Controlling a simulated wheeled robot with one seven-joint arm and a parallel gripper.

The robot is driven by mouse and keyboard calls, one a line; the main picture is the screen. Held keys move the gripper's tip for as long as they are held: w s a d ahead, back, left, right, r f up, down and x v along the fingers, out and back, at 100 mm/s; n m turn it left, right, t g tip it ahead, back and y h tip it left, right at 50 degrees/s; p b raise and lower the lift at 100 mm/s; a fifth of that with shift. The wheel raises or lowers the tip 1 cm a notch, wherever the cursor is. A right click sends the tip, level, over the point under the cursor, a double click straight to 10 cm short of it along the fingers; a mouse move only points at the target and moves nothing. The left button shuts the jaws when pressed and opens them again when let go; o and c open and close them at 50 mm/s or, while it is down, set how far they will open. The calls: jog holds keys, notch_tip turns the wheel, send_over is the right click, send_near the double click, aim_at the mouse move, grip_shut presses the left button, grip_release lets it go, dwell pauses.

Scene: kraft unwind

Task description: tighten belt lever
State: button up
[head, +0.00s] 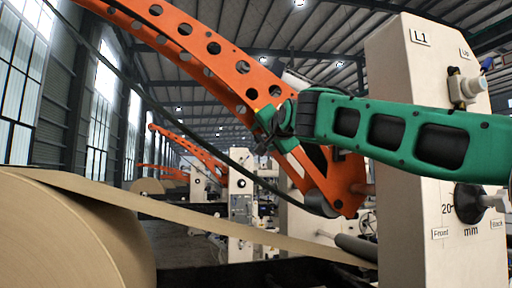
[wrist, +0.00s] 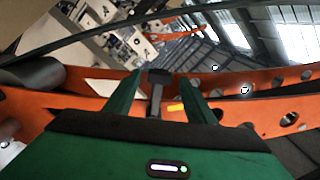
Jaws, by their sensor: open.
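The belt lever (wrist: 157,90), a dark grey bar with a black head, shows in the wrist view on the orange perforated arm, beside a small yellow mark. My green gripper (wrist: 160,77) is open, with one finger on each side of the lever and a visible gap to each. In the head view my gripper (head: 275,130) is at the lower part of the orange arm (head: 232,68), where a dark belt (head: 165,102) runs past. There the lever is mostly hidden by my gripper and hard to make out.
A white machine column (head: 405,230) marked L1, with a black knob (head: 468,203) and a mm scale, stands close at the right. A large kraft paper roll (head: 60,235) fills the lower left, its web running right. More machines (head: 242,200) stand behind.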

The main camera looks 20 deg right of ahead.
jog(key=w, duration=0.7)
jog(key=shift+f, duration=0.1)
